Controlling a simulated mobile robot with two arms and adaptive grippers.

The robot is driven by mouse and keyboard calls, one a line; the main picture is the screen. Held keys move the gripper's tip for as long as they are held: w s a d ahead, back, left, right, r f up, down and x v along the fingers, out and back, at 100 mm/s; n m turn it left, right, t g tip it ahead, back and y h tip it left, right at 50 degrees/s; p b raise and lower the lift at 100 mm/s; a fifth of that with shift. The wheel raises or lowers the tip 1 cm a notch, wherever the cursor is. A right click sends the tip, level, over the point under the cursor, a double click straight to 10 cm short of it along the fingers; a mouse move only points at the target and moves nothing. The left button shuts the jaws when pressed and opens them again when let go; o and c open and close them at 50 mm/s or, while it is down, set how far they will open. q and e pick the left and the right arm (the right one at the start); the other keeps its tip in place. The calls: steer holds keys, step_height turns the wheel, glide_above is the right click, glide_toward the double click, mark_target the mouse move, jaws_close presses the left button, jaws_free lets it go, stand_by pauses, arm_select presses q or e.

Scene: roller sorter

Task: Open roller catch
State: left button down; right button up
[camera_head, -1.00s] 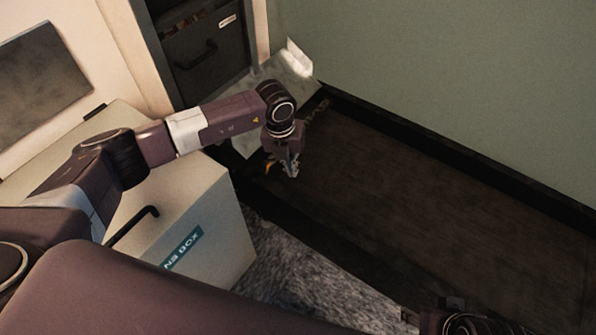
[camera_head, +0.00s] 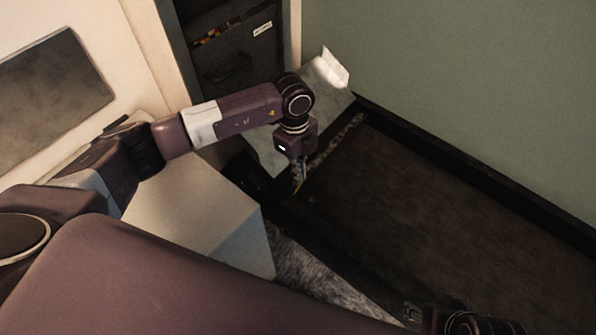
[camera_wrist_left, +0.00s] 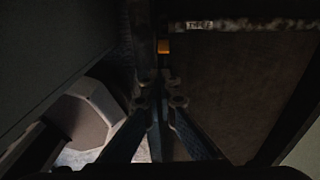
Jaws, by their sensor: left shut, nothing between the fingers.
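My left gripper (camera_head: 299,187) points down at the left edge of a dark, flat roller bed (camera_head: 440,230) and is shut and empty. In the left wrist view its fingers (camera_wrist_left: 158,102) meet beside a dark rail. I cannot tell whether the fingers touch anything. My right gripper (camera_head: 412,311) shows only partly at the bottom edge, and its jaws are unclear.
A pale box (camera_head: 190,215) stands left of the bed, under my left arm. A grey sloping plate (camera_head: 318,88) lies at the bed's far end, before a dark cabinet (camera_head: 215,45). A green wall (camera_head: 450,80) bounds the right side. Speckled floor (camera_head: 310,285) shows between box and bed.

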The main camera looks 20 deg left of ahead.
mark_target(297, 190)
arm_select(q)
step_height(297, 190, down, 8)
steer(key=b, duration=0.2)
steer(key=shift+d, duration=0.25)
steer(key=shift+s, duration=0.1)
steer(key=shift+w+a+r+p, duration=0.2)
steer(key=shift+a+r+p, duration=0.2)
steer(key=shift+a+p, duration=0.45)
steer(key=shift+p, duration=0.25)
steer(key=shift+w+a, duration=0.1)
steer(key=shift+f, duration=0.15)
steer(key=shift+w, duration=0.1)
